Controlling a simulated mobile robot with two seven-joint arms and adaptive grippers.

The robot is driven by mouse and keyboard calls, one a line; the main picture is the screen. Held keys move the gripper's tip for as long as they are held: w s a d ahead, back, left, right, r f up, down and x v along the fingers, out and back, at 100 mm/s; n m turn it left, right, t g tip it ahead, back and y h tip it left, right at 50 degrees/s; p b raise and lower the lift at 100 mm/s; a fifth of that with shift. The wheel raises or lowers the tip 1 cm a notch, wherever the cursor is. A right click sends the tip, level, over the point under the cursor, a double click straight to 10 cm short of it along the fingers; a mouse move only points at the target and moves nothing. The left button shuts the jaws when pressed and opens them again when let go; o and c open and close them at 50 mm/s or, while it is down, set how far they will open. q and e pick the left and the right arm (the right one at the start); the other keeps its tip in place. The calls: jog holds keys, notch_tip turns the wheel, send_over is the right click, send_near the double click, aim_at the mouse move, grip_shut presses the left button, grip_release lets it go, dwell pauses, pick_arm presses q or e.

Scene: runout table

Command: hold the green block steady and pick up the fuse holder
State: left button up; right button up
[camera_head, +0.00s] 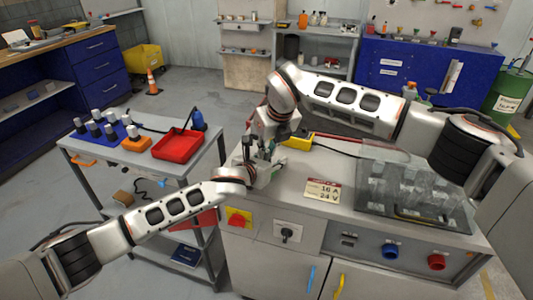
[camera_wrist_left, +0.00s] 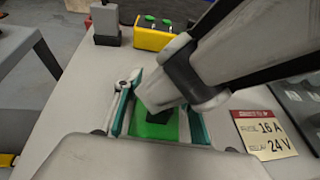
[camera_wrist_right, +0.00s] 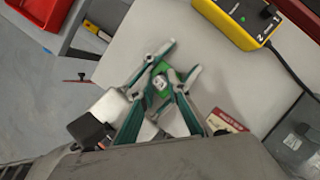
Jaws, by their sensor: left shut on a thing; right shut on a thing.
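The green block (camera_wrist_left: 150,131) sits on the grey table top between the two fingers of my left gripper (camera_head: 256,172), which is shut on it from the side. My right gripper (camera_wrist_right: 161,88) comes down from above, with its fingertips closed on a small fuse holder (camera_wrist_right: 160,82) at the block's top. In the left wrist view a dark part of the fuse holder (camera_wrist_left: 157,116) shows under the right fingers, against the green block. Whether it is seated in the block or lifted clear, I cannot tell. In the head view the arms hide both things.
A yellow tester (camera_wrist_left: 155,36) with a cable stands behind the grippers. A label plate (camera_head: 322,189) and a clear cover (camera_head: 415,190) lie to the right. A side table with a red tray (camera_head: 178,145) stands left, across a gap.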

aim_at(267, 151)
notch_tip(267, 151, up, 10)
jog(key=shift+f, duration=0.2)
pick_arm(q)
jog(key=o, duration=1.2)
jog(key=shift+o, duration=0.2)
jog(key=shift+s, duration=0.1)
